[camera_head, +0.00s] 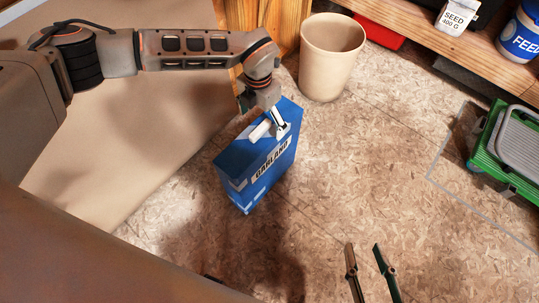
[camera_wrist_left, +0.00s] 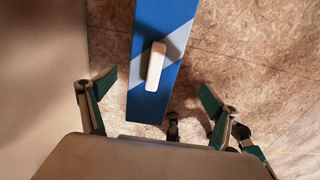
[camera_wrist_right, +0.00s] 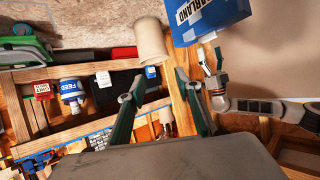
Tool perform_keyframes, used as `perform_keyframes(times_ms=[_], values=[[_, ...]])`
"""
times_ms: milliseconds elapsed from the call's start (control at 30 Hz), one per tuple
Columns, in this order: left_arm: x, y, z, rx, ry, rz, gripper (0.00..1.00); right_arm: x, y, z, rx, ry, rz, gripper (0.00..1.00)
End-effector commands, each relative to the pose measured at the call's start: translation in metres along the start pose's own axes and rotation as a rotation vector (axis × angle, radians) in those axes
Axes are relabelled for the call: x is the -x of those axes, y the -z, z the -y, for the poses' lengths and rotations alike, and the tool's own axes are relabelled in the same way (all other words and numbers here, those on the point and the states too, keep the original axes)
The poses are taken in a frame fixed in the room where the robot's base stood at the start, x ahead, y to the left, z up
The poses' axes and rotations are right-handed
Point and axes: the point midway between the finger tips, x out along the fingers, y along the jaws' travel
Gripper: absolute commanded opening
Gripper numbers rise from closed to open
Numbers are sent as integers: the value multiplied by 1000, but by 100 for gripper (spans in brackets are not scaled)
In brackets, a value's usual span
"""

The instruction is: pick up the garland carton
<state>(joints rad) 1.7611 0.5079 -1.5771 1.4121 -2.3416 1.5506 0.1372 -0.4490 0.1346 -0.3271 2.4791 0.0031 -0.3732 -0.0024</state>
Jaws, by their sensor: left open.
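The garland carton (camera_head: 262,172) is a blue upright box labelled GARLAND, standing on the chipboard floor. Its top has a pale stripe and a white raised handle (camera_head: 261,130). My left gripper (camera_head: 263,117) is over the carton top, pointing down, its fingers apart. In the left wrist view the carton top (camera_wrist_left: 150,105) and white handle (camera_wrist_left: 156,66) lie between the open fingers (camera_wrist_left: 155,87); contact cannot be told. My right gripper (camera_head: 364,250) is open and empty, well apart from the carton. The right wrist view shows the carton's labelled face (camera_wrist_right: 212,18).
A beige bin (camera_head: 330,60) stands behind the carton to the right. A wooden shelf holds a seed box (camera_head: 456,17) and a blue-and-white feed tub (camera_head: 522,38). A green case (camera_head: 500,150) is at the right edge. The floor right of the carton is clear.

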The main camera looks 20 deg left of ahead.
Motion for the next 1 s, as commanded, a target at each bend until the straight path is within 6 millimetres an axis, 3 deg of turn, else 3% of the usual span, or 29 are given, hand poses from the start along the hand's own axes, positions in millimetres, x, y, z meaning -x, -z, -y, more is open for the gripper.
perform_keyframes(times_ms=[100,333,600,1000], values=[[-7,-1,-9,4,-24,-3,89,-1,-1,2,-11,3,-1,34],[-32,0,-8,3,-21,-5,89,-3,1,8,-58,14,-17,34],[-72,3,-10,3,-18,-11,89,-6,-11,38,-273,56,-30,34],[-75,-3,-11,3,-22,4,89,-7,-6,46,-343,68,-50,34]])
